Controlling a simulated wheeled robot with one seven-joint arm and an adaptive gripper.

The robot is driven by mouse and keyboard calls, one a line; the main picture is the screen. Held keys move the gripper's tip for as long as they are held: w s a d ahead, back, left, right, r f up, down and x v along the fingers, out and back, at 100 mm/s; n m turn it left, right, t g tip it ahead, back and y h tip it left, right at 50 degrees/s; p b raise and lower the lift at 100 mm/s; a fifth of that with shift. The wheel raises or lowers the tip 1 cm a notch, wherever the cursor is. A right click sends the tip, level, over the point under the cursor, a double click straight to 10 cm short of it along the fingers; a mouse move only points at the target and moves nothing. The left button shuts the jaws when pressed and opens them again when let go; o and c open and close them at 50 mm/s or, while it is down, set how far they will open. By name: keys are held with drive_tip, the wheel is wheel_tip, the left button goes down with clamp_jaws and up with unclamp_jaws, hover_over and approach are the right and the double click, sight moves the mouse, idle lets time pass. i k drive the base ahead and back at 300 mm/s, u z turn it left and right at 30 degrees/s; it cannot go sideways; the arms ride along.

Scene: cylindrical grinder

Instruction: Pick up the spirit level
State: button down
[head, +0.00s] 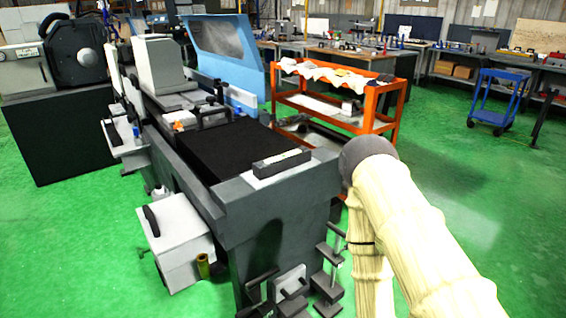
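A short dark grey bar with a pale strip along its side, which looks like the spirit level (282,163), lies on the pale top at the near right end of the grey grinder (250,205). Its details are too small to read. My arm's beige links rise from the lower right to a grey joint, and one link runs down behind the other, right of the grinder's end. My gripper is not in view, and nothing of mine touches the bar.
A black flat surface (225,148) lies left of the bar. An orange cart (383,109) stands behind. Dark metal fixtures (330,283) stand low by the grinder's near end. A blue cart (497,96) is at the back right. The green floor (480,205) at right is clear.

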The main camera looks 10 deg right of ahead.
sight(275, 165)
drive_tip(key=z, duration=0.05)
drive_tip(key=k, duration=0.6)
drive_tip(key=z, duration=0.4)
drive_tip(key=i, duration=1.2)
drive_tip(key=u, duration=0.55)
